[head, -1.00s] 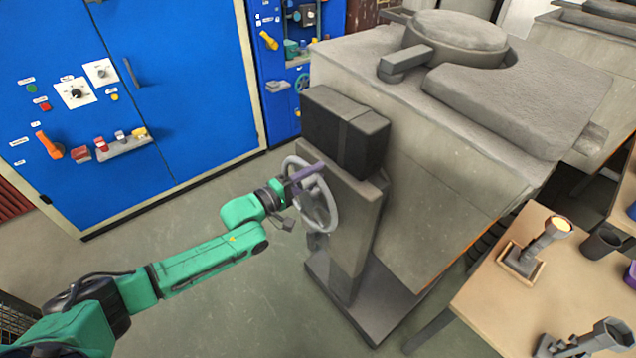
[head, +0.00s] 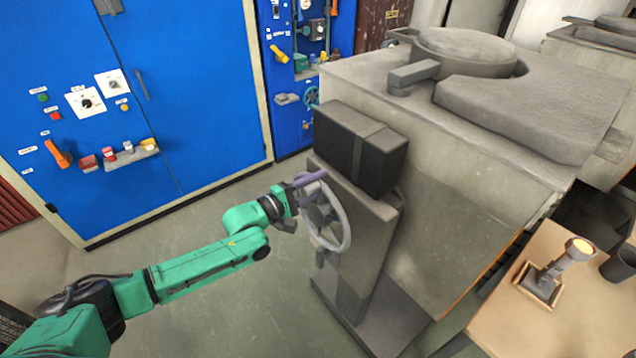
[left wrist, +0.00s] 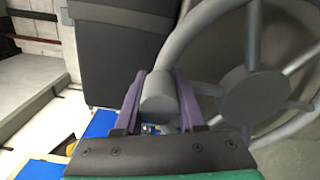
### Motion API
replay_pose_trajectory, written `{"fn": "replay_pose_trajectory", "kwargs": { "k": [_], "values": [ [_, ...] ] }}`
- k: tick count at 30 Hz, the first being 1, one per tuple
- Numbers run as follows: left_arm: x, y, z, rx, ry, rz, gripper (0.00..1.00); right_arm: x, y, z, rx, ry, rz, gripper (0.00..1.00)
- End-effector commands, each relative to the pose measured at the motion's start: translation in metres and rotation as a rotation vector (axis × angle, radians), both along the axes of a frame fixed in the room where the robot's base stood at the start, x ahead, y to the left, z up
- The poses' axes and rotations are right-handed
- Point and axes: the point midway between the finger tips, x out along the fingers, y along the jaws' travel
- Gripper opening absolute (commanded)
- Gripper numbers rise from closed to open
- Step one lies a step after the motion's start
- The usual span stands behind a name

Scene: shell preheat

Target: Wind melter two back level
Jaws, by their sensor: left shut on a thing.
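The melter (head: 440,200) is a large grey block with a round lid (head: 463,50) on top, standing right of centre in the head view. A grey spoked handwheel (head: 342,236) is mounted on a pedestal (head: 362,230) at its left side. My left gripper (head: 308,182) is at the wheel's upper left rim. In the left wrist view its two purple fingers (left wrist: 160,98) are shut around a short grey cylindrical handle (left wrist: 158,90) on the wheel, whose hub and spokes (left wrist: 254,98) show to the right. My right gripper is not in view.
A blue cabinet (head: 190,70) with switches and knobs stands at the left. A dark box (head: 360,148) sits atop the pedestal. Bare floor (head: 230,310) lies around my arm.

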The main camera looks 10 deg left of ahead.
Motion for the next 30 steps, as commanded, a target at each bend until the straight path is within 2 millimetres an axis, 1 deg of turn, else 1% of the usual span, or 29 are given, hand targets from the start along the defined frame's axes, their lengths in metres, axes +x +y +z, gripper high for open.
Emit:
{"fn": "replay_pose_trajectory", "kwargs": {
  "k": [1,2,3,4,13,17,23,30],
  "values": [
    [0.001,0.001,0.005,-0.002,-0.010,0.002,0.00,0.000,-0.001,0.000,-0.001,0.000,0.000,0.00],
    [0.002,0.001,0.005,-0.002,-0.010,0.002,0.46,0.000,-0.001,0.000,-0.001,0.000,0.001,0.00],
    [0.002,0.001,0.005,-0.002,-0.010,0.002,0.62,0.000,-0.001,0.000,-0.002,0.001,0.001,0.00],
    [0.001,0.001,0.004,-0.002,-0.010,0.002,0.69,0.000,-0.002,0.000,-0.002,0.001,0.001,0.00],
    [0.000,0.001,0.001,0.000,-0.004,0.001,0.69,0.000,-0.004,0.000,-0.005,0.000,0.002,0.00],
    [-0.007,0.007,0.000,0.001,-0.002,0.002,0.69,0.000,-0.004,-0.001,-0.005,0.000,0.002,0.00],
    [-0.038,0.033,-0.003,0.003,0.001,0.002,0.69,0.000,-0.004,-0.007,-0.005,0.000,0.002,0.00],
    [-0.083,0.070,-0.002,0.007,0.001,0.001,0.69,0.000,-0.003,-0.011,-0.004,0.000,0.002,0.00]
  ]
}}
